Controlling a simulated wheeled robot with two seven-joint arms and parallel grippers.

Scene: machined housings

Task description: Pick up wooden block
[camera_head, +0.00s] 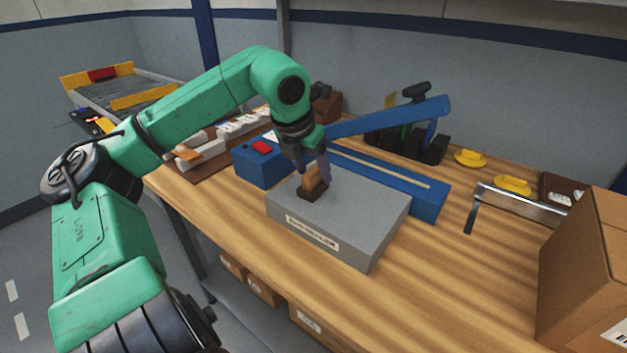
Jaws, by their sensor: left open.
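The wooden block (312,187) is small and brown with a darker lower part. It sits on top of a grey box (335,240) with a white label on its front. My left gripper (313,172) points down right at the block, with its fingers open near the block's upper part. The fingers partly hide the block, and I cannot tell whether they touch it. My right gripper is not in view.
A blue device with a long raised arm (390,117) and a red button (262,147) stands behind the grey box. A metal handle (520,203) and a cardboard box (590,275) are at right. Yellow dishes (470,158) lie farther back. Bare wooden tabletop (450,280) lies right of the grey box.

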